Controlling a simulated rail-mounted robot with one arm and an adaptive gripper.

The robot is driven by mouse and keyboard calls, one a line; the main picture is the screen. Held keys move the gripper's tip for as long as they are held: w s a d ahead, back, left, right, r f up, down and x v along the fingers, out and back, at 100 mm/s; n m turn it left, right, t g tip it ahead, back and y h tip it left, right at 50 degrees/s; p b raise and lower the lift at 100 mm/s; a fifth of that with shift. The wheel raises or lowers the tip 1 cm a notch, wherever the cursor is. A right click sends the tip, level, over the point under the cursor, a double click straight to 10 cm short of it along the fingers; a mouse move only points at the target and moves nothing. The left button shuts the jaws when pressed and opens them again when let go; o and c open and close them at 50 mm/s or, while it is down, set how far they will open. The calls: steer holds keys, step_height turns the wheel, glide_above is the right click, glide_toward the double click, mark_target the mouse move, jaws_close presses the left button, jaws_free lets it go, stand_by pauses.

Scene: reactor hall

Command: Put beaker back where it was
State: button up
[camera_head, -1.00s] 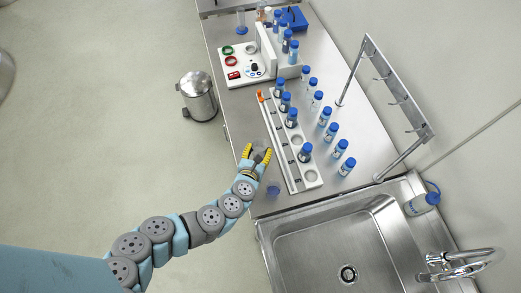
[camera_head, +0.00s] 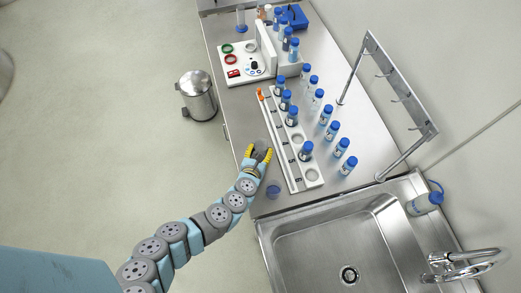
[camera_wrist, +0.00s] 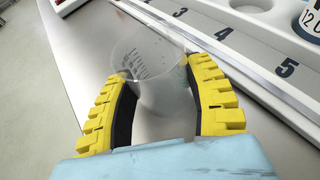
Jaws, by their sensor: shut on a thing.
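The clear beaker (camera_wrist: 150,58) with dark graduation marks shows between my fingers in the wrist view. My gripper (camera_wrist: 160,78) has yellow and black fingers, shut on the beaker's sides. In the head view my gripper (camera_head: 259,154) is at the bench's left edge, just left of the white numbered rack (camera_head: 281,150). The beaker is faint there (camera_head: 260,145), partly hidden by the fingers. I cannot tell whether its base touches the steel bench (camera_head: 248,112).
Several blue-capped bottles stand in the rack and in a row (camera_head: 332,130) to its right. A sink (camera_head: 335,245) is in front, a white device (camera_head: 247,65) behind. Bare bench lies left of the rack.

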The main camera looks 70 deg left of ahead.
steer(key=shift+f, duration=0.1)
steer(key=o, duration=1.2)
steer(key=shift+r, duration=0.25)
steer(key=shift+s+d+r, duration=0.1)
steer(key=shift+s+d, duration=0.25)
steer(key=p+v, duration=0.1)
steer(key=v, duration=1)
